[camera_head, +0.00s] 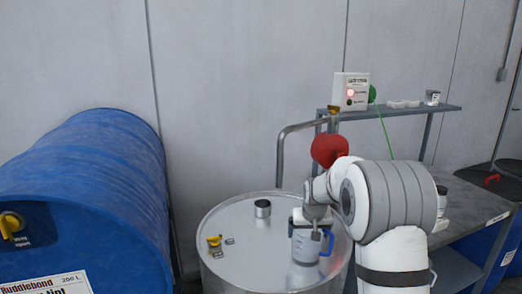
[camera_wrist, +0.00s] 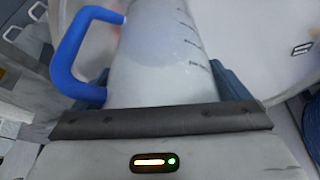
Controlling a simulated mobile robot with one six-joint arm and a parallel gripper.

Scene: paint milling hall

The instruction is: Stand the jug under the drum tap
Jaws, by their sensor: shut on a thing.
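The jug (camera_head: 306,246) is clear to whitish with dark graduation marks and a blue handle. My gripper (camera_head: 312,222) is shut on the jug's body, over the round steel top. The jug looks upright; I cannot tell whether its base touches the top. In the wrist view the jug (camera_wrist: 160,55) sits between the jaws, with its blue handle (camera_wrist: 68,58) to the left. A blue drum (camera_head: 95,185) lies on its side at the left. Its yellow tap handle (camera_head: 12,224) shows at the left edge; the tap's outlet is not visible.
On the steel top (camera_head: 240,270) stand a small metal cup (camera_head: 262,208) and a yellow fitting (camera_head: 214,241) beside small grey pieces. A shelf (camera_head: 400,110) with a white lamp box (camera_head: 350,90) stands behind. A grey bench (camera_head: 470,220) is at the right.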

